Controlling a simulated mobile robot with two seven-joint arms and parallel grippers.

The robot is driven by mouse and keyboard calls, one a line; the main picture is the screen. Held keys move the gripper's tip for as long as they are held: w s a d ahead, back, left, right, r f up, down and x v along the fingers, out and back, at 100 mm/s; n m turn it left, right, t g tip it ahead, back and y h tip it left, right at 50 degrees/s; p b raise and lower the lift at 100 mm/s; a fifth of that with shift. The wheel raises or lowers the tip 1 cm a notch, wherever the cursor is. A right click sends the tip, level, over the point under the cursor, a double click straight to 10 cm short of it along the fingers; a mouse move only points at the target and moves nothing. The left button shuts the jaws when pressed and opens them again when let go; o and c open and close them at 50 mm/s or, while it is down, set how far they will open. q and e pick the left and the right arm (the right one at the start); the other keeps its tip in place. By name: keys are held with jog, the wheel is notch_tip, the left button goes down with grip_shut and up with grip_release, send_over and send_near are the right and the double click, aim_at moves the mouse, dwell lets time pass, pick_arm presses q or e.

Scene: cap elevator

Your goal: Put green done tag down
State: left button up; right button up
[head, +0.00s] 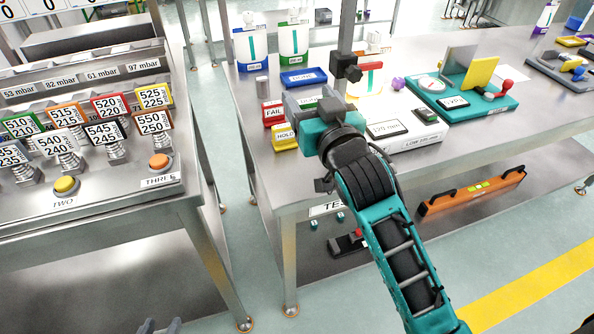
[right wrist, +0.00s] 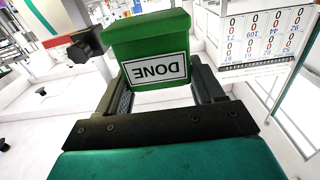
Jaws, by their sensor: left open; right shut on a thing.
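The green done tag (right wrist: 150,52) is a green block with a white DONE label, upside down in the right wrist view. My right gripper (right wrist: 160,92) is shut on it, with one dark finger on each side. In the head view my right gripper (head: 305,102) is over the left part of the steel table, beside the red and yellow tags. Its arm hides much of the tag there, and I cannot tell whether the tag touches the table. Only the tips of my left gripper (head: 160,327) show at the bottom edge, open and empty.
A red FAIL tag (head: 273,112), yellow HOLD tag (head: 285,137) and blue tag (head: 303,78) stand close around the right gripper. A dark post clamp (head: 345,68) is just behind it. A white-labelled box (head: 390,130) and a teal fixture (head: 465,98) are to the right.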

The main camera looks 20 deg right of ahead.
pick_arm(q)
jog(key=shift+f, duration=0.2)
pick_arm(e)
jog(key=w+a+r, duration=0.1)
jog(key=w+r, duration=0.3)
jog(key=shift+r, duration=0.3)
pick_arm(q)
jog(key=shift+w, duration=0.1)
pick_arm(e)
notch_tip(320, 180, down, 19)
jog(key=b, duration=0.5)
jog(key=shift+f, duration=0.3)
pick_arm(q)
jog(key=shift+w+d+f+h, duration=0.2)
jog(key=shift+w+d+f, duration=0.05)
jog(key=shift+d+f, duration=0.3)
jog(key=shift+w+d+f+h, duration=0.2)
jog(key=shift+w+d+f, duration=0.05)
jog(key=shift+d+f, duration=0.25)
pick_arm(e)
jog(key=shift+f, duration=0.1)
